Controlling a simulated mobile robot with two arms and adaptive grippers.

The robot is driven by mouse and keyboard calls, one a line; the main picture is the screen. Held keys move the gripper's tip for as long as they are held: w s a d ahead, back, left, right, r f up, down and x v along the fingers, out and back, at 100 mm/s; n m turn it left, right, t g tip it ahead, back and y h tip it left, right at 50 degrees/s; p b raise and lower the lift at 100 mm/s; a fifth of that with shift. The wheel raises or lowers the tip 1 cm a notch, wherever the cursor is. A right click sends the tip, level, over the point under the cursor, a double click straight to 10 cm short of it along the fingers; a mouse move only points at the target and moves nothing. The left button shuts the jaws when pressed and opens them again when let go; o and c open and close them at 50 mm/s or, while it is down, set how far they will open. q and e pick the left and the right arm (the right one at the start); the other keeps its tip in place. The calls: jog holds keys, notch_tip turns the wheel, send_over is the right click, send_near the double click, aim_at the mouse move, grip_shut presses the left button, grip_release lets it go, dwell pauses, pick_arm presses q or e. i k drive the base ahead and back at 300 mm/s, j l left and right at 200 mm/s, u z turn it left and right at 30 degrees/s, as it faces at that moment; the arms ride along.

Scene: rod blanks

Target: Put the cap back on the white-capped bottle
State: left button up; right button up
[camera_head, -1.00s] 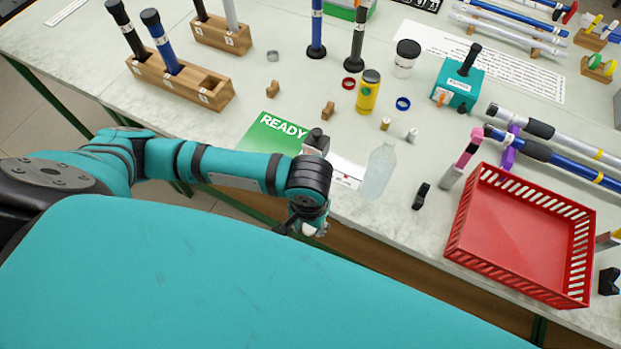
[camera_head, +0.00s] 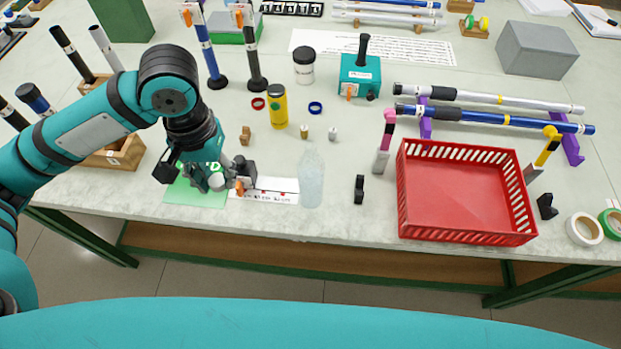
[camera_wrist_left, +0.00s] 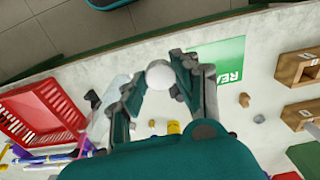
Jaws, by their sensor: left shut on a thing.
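The bottle (camera_head: 312,180) is clear and pale. It stands upright near the table's front edge, with no cap visible on its neck. My left gripper (camera_head: 207,178) is over the green READY card, left of the bottle and apart from it. It is shut on a round white cap (camera_head: 216,183). In the left wrist view the cap (camera_wrist_left: 159,75) shows between the fingertips of the gripper (camera_wrist_left: 158,78). My right gripper is not in view.
A white strip with a small black and orange fixture (camera_head: 242,178) lies between gripper and bottle. A black holder (camera_head: 359,189) and red basket (camera_head: 465,190) are right of the bottle. Two small pegs (camera_head: 304,132) and a yellow canister (camera_head: 278,106) stand behind. A wooden block (camera_head: 245,136) is behind the gripper.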

aim_at(310, 167)
jog(key=j+z, duration=0.1)
jog(key=j, duration=0.95)
jog(key=k+j+z, duration=0.1)
jog(key=j, duration=0.9)
